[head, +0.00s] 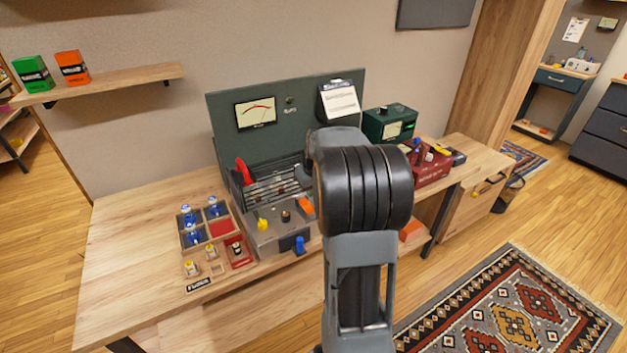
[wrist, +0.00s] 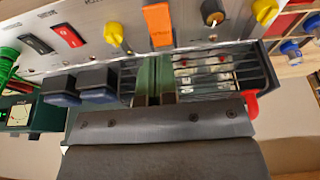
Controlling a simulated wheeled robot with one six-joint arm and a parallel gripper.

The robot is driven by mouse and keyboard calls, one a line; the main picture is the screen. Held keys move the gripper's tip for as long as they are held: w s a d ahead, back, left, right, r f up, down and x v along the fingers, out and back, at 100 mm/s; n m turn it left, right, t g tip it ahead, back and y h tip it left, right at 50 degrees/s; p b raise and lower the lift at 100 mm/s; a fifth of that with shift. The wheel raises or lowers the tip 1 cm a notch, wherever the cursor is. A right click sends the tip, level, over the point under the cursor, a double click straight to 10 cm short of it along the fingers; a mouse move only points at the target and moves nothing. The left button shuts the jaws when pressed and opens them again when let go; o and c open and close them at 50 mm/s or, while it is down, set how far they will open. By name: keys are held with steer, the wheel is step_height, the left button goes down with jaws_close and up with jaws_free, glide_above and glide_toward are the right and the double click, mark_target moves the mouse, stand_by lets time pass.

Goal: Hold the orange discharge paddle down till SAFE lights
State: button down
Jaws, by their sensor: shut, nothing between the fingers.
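The orange discharge paddle (head: 304,203) sits on the sloping grey metal panel (head: 272,236) at the front of the amp on the bench. In the wrist view the paddle (wrist: 158,24) is at the top centre. My gripper (wrist: 154,60) is shut and empty, its fingertips just below the paddle's end in that picture; I cannot tell whether they touch it. My arm hides the gripper and part of the panel in the head view. I cannot pick out a SAFE lamp in either view.
Yellow knobs (wrist: 114,36), a dark knob (wrist: 212,12) and red and black switches (wrist: 70,36) flank the paddle. The barred amp opening (head: 272,186) with a red clip (head: 243,171) lies behind. A sectioned parts tray (head: 186,238) stands left, a green meter box (head: 389,123) right.

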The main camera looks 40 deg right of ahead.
glide_above(311, 211)
steer(key=x, duration=0.4)
steer(key=shift+s+f, duration=0.2)
steer(key=shift+s, duration=0.1)
steer(key=shift+f, duration=1)
steer(key=shift+f, duration=0.1)
steer(key=f+b, duration=0.1)
steer(key=b, duration=0.2)
steer(key=shift+s+f+t+b, duration=0.1)
steer(key=shift+s+t+b, duration=0.05)
steer(key=shift+t+b, duration=0.2)
steer(key=t+b, duration=0.1)
steer(key=b, duration=0.2)
steer(key=t+b, duration=0.1)
steer(key=b, duration=0.2)
steer(key=shift+s+f, duration=0.25)
steer(key=shift+f, duration=0.15)
steer(key=shift+r+p, duration=0.2)
steer(key=shift+p, duration=0.1)
